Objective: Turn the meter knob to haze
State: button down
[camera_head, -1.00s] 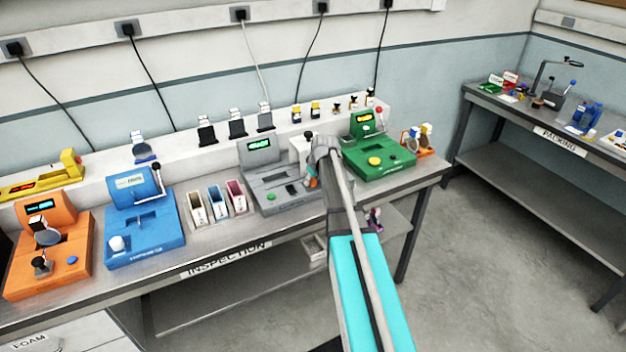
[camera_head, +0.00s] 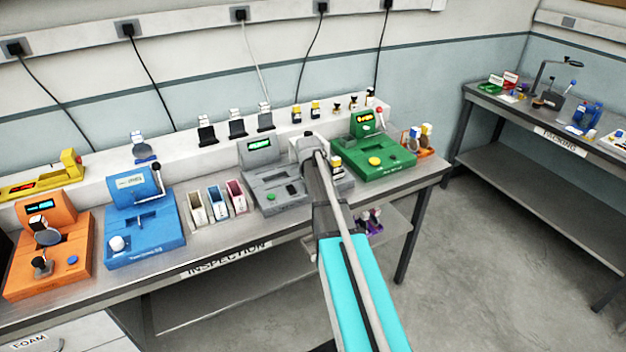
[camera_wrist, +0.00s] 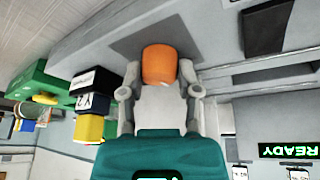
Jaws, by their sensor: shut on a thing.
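The grey meter (camera_head: 278,185) stands mid-bench with a lit green display (camera_head: 260,143); in the wrist view that display (camera_wrist: 287,149) reads READY, upside down. My gripper (camera_wrist: 160,82) is shut on an orange round piece (camera_wrist: 159,63), over a dark patch on a grey surface. I cannot tell whether the piece is the meter's knob. No haze mark or pointer is readable. In the head view my arm hides the gripper and the meter's right part.
A yellow-and-black bottle (camera_head: 337,166) stands right of my arm; a similar one shows in the wrist view (camera_wrist: 90,103). The green device (camera_head: 374,158) is beyond it. Coloured holders (camera_head: 216,205) and a blue device (camera_head: 143,228) stand left. Several small items line the back ledge.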

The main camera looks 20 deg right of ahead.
jog(key=m+g+h, duration=0.1)
jog(key=m, duration=0.4)
jog(key=shift+w, duration=0.1)
jog(key=m+g+h, duration=0.1)
jog(key=m+g, duration=0.1)
jog(key=m, duration=0.3)
dwell(0.3)
jog(key=shift+c, duration=1.5)
grip_release()
notch_tip(320, 180, up, 9)
jog(key=p, duration=0.9)
jog(key=shift+r, duration=0.1)
jog(key=shift+r+p, duration=0.45)
jog(key=shift+p, duration=0.1)
